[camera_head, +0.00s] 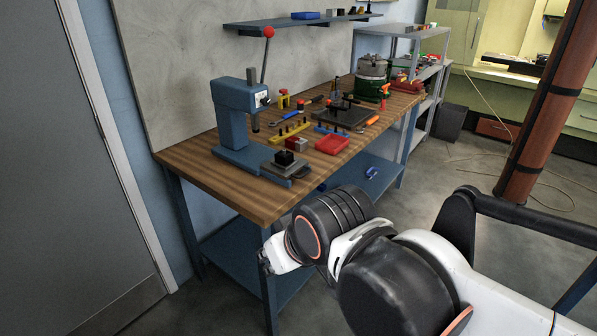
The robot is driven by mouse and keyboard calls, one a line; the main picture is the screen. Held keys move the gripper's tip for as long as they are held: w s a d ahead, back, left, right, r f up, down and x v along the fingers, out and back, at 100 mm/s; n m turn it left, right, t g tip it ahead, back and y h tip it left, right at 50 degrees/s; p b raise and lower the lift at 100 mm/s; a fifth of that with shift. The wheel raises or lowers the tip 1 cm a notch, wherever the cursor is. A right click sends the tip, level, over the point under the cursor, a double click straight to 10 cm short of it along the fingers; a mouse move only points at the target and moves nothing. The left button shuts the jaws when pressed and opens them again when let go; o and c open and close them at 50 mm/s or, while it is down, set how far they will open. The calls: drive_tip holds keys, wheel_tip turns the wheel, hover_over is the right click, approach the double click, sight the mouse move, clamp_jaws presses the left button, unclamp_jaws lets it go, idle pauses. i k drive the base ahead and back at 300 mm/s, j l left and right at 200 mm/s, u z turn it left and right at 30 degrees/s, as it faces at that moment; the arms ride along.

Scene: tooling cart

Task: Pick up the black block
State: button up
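A small black block (284,158) sits on a grey plate (287,168) on the base of the blue arbor press (234,122), at the near left part of the wooden workbench. My gripper (266,263) is at the end of my arm, in front of the bench's front edge and lower than the bench top. It is well apart from the black block. My gripper is small and seen from behind, partly hidden by my wrist, so its fingers cannot be made out.
The wooden bench (210,170) also bears a red tray (332,144), a red and white block (296,145), a yellow rack (290,131), a dark plate (346,117) and several tools. A blue shelf (270,24) hangs above. A brown post (541,105) stands right.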

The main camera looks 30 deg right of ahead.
sight(284, 159)
drive_tip(key=i+l+z, duration=0.15)
drive_tip(key=l+z, duration=0.2)
drive_tip(key=i+l+z, duration=0.3)
drive_tip(key=l, duration=0.25)
drive_tip(key=i+l+z, duration=0.2)
drive_tip(key=l+z, duration=0.15)
